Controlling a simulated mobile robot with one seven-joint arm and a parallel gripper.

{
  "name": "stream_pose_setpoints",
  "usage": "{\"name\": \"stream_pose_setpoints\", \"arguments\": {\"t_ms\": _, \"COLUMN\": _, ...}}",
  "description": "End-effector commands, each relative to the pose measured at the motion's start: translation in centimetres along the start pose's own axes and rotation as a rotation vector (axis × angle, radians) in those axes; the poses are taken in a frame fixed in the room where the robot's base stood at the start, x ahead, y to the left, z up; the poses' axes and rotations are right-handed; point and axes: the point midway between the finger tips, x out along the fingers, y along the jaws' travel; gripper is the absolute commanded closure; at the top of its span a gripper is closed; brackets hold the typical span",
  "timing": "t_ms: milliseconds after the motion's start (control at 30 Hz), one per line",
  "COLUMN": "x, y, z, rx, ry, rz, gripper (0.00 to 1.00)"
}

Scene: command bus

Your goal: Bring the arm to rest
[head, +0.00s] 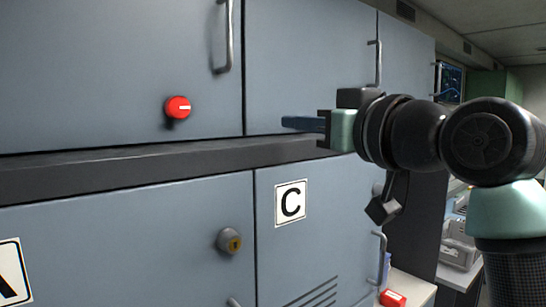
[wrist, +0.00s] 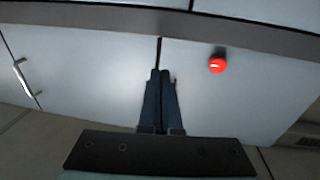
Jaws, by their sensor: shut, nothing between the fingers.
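My gripper (head: 285,122) is stretched out to the left in the head view, in front of the grey-blue cabinet fronts. Its fingers are shut with nothing between them. In the wrist view my gripper (wrist: 160,73) also shows its two dark fingers lying together, pointing at the cabinet near a door seam. A red rotary knob (head: 178,107) with a white mark sits on the upper cabinet door, left of the fingertips and apart from them. The knob also shows in the wrist view (wrist: 217,65), to the right of the fingers.
A metal handle (head: 223,38) stands out from the upper door. At the right are a light counter with a red item (head: 393,298) and grey bins (head: 460,245).

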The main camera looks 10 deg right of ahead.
Motion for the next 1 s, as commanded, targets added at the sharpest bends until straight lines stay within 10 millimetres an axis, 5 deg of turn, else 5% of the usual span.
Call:
{"name": "stream_pose_setpoints", "arguments": {"t_ms": 233, "x": 0.6, "y": -6.5, "z": -0.4, "rx": -0.058, "ry": 0.276, "rz": 0.102, "gripper": 1.00}}
{"name": "stream_pose_setpoints", "arguments": {"t_ms": 500, "x": -7.3, "y": -13.0, "z": -1.8, "rx": -0.135, "ry": 0.641, "rz": 0.321, "gripper": 1.00}}
{"name": "stream_pose_setpoints", "arguments": {"t_ms": 700, "x": -12.0, "y": -15.0, "z": -2.2, "rx": -0.179, "ry": 0.759, "rz": 0.413, "gripper": 1.00}}
{"name": "stream_pose_setpoints", "arguments": {"t_ms": 1000, "x": -12.6, "y": -15.2, "z": -2.3, "rx": -0.188, "ry": 0.774, "rz": 0.427, "gripper": 1.00}}
